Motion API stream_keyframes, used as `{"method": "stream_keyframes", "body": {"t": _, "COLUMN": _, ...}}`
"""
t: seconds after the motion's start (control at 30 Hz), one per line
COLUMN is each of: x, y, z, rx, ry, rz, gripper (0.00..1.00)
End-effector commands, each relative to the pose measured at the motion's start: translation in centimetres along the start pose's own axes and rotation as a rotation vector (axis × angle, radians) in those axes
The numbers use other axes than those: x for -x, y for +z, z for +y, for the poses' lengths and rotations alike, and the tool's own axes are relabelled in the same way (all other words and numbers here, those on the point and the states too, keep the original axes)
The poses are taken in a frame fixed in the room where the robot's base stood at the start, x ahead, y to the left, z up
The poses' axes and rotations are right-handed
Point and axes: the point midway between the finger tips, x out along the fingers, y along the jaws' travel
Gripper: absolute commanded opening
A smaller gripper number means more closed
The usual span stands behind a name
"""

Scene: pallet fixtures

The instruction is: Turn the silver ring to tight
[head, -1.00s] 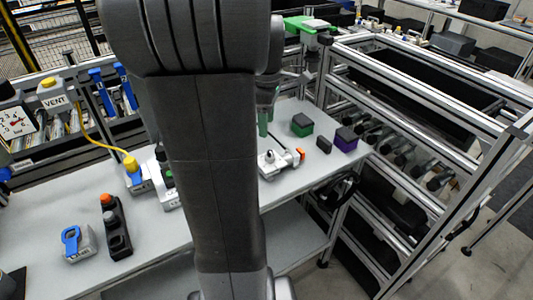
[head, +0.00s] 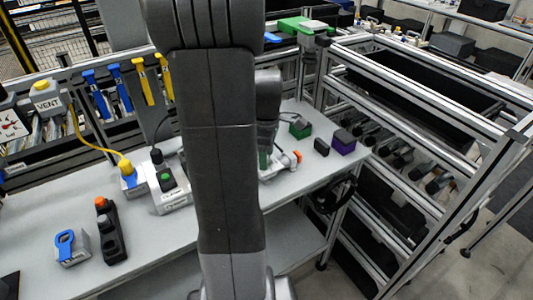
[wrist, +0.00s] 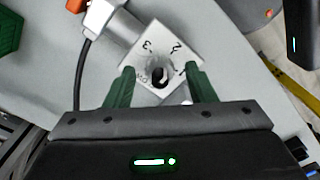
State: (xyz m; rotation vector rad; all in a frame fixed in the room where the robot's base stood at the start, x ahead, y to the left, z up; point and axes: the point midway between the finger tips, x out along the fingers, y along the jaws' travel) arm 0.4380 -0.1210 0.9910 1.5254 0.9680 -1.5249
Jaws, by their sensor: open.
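A silver fixture with a square face marked with numbers (wrist: 172,48) sits on the bench. A round silver ring (wrist: 158,64) with a dark centre is in the middle of that face. In the wrist view my gripper (wrist: 159,70) is open, its two green fingers on either side of the ring with gaps visible between them and it. I cannot tell the height of the fingertips over the face. In the head view the fixture (head: 269,173) shows only in part beside my arm, which hides the ring.
An orange-tipped part (head: 296,158) sticks out at the fixture's right. A green box (head: 300,128), a small black block (head: 321,147) and a purple box (head: 343,143) stand farther right. A black cable (wrist: 83,70) runs beside the fixture.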

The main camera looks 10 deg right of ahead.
Motion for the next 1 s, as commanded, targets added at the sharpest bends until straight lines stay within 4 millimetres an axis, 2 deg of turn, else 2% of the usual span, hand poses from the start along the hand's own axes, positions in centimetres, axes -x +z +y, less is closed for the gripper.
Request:
{"method": "stream_keyframes", "body": {"t": 0.03, "x": 0.01, "y": 0.00, "z": 0.00, "rx": 0.000, "ry": 0.000, "rz": 0.000, "gripper": 0.44}}
{"method": "stream_keyframes", "body": {"t": 0.23, "x": 0.02, "y": 0.00, "z": 0.00, "rx": 0.000, "ry": 0.000, "rz": 0.000, "gripper": 0.05}}
{"method": "stream_keyframes", "body": {"t": 0.67, "x": 0.05, "y": 0.00, "z": 0.01, "rx": -0.082, "ry": 0.000, "rz": 0.000, "gripper": 0.05}}
{"method": "stream_keyframes", "body": {"t": 1.0, "x": 0.07, "y": 0.00, "z": 0.02, "rx": -0.355, "ry": 0.000, "rz": 0.000, "gripper": 0.05}}
